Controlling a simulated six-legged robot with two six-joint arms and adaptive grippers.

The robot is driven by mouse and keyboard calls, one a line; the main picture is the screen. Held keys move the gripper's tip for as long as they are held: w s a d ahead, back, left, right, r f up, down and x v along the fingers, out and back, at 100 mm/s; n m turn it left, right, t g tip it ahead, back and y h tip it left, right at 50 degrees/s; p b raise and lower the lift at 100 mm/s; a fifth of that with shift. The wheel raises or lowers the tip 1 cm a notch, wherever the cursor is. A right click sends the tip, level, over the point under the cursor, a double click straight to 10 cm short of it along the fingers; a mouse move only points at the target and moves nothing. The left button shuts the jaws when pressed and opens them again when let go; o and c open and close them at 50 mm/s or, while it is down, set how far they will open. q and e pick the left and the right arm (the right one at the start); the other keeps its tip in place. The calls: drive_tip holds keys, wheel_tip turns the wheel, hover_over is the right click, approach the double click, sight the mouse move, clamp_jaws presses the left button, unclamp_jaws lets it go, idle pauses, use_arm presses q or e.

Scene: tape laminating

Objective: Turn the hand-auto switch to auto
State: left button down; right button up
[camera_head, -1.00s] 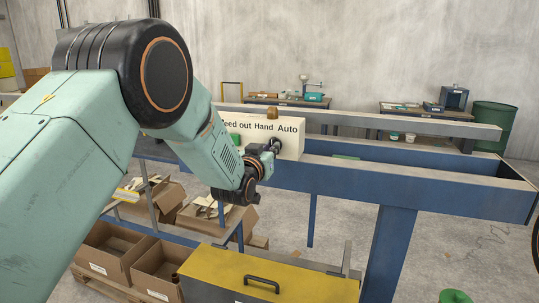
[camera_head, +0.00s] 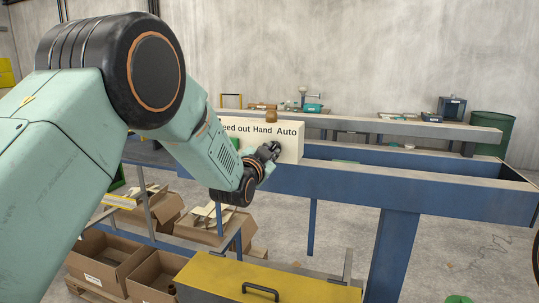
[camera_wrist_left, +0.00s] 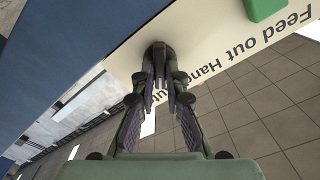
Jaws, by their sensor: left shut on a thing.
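The cream control box (camera_head: 289,146) is labelled "Feed out", "Hand" and "Auto" and sits on the blue frame. The dark hand-auto switch (camera_wrist_left: 158,50) is on its face, mostly hidden by my fingers. My left gripper (camera_head: 270,152) is at the box face, shut on the switch. In the left wrist view its two fingers (camera_wrist_left: 159,75) meet around the dark knob. A green button (camera_wrist_left: 268,8) is beside the "Feed out" label. The switch's exact setting cannot be told. My right gripper is not in view.
The blue frame (camera_head: 420,190) runs to the right of the box. A yellow-topped case (camera_head: 220,285) with a black handle is below. Open cardboard boxes (camera_head: 105,255) stand at lower left. A green barrel (camera_head: 492,130) is at the back right.

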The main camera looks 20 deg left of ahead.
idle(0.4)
use_arm(q)
drive_tip(key=c, duration=1.4)
unclamp_jaws()
drive_tip(key=s, duration=1.2)
drive_tip(key=shift+a, duration=0.25)
